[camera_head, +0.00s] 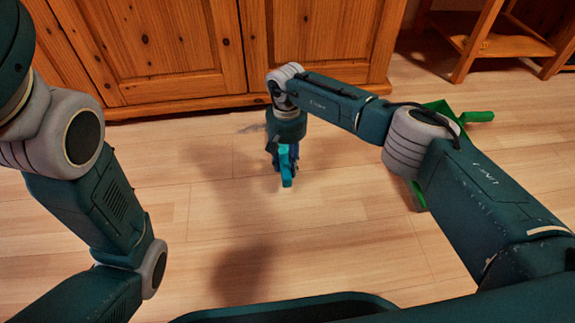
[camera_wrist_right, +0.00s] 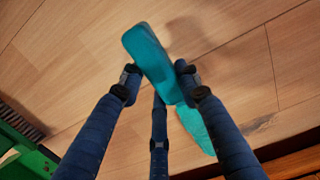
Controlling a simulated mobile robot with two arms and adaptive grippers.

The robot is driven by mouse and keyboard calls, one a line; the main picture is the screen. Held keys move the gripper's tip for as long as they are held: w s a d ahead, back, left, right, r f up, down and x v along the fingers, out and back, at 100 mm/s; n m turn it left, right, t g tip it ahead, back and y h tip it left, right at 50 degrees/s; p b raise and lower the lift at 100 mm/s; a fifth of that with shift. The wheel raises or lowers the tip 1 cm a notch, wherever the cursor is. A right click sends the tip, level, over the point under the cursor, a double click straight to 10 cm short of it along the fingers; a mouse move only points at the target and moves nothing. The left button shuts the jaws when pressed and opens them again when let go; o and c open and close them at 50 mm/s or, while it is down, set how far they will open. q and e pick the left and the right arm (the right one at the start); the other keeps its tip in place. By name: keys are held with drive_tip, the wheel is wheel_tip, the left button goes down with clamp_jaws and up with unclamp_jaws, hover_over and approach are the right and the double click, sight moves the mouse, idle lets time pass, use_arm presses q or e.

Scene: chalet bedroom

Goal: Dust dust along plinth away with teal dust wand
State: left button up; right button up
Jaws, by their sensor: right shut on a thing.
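The teal dust wand (camera_head: 287,180) is in my right gripper (camera_head: 283,158), low over the floor in front of the wooden cabinet. In the right wrist view the wand (camera_wrist_right: 147,50) lies between the blue fingers (camera_wrist_right: 157,85), which are shut on it; its far end reaches toward the cabinet side. A faint grey dust patch (camera_head: 252,128) lies on the floor by the plinth (camera_head: 170,108), just beyond my right wrist. A greyish smudge (camera_wrist_right: 262,122) shows beside the wand's far end. My left arm is at the left; its gripper is out of view.
A green object (camera_head: 478,116), partly hidden behind my right arm, lies on the floor at right. Its green edge and dark bristles (camera_wrist_right: 22,122) show in the wrist view. A wooden stand (camera_head: 480,45) is at back right. The middle floor is clear.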

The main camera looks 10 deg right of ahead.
drive_tip(key=shift+f, duration=0.25)
idle(0.5)
drive_tip(key=shift+a, duration=0.1)
